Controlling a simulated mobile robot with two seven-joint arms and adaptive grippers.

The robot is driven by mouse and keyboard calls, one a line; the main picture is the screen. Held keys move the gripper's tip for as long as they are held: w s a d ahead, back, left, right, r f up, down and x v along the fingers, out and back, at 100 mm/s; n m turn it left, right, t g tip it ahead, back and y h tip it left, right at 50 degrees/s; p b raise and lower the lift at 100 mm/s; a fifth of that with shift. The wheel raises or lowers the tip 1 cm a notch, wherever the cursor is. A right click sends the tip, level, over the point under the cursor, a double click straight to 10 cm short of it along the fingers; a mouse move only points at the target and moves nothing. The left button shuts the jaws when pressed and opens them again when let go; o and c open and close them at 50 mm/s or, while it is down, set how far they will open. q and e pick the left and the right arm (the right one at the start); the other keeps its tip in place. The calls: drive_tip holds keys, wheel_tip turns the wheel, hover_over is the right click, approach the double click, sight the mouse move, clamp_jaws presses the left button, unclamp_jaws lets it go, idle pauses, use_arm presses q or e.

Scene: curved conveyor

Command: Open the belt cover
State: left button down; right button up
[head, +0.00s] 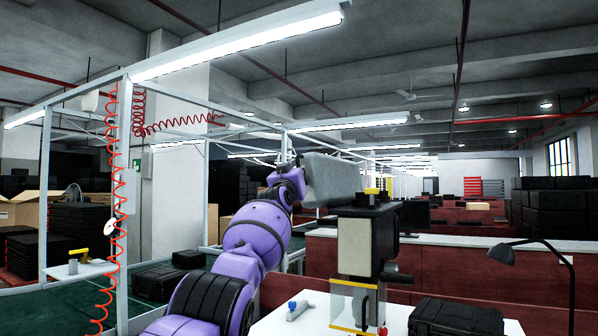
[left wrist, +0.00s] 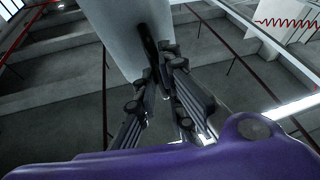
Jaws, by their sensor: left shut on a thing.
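The belt cover (head: 332,181) is a light grey, box-like lid in the middle of the head view. It stands raised and tilted above and to the left of the top of a black and cream bench machine (head: 355,245). My purple left arm reaches up to it, and my left gripper (head: 290,165) is at the cover's upper left side. In the left wrist view the gripper fingers (left wrist: 165,80) are shut on a dark handle (left wrist: 149,48) on the pale cover (left wrist: 122,30). The hinge is too small to make out. My right gripper is not in view.
The machine stands on a white table (head: 300,318) with a black case (head: 456,317) and a desk lamp (head: 530,255) to its right. A lit metal frame (head: 235,45) with red coiled hoses stands at the left and overhead. Red-sided benches fill the back.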

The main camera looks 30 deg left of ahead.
use_arm(q)
drive_tip(key=shift+s+r, duration=0.1)
drive_tip(key=shift+r, duration=0.15)
drive_tip(key=c, duration=1.9)
unclamp_jaws()
drive_tip(key=shift+o, duration=0.2)
drive_tip(key=shift+d+f, duration=0.15)
drive_tip(key=shift+d+f, duration=0.1)
drive_tip(key=shift+d, duration=0.45)
drive_tip(key=a+v, duration=0.1)
drive_tip(key=v, duration=1)
drive_tip(key=shift+s, duration=0.4)
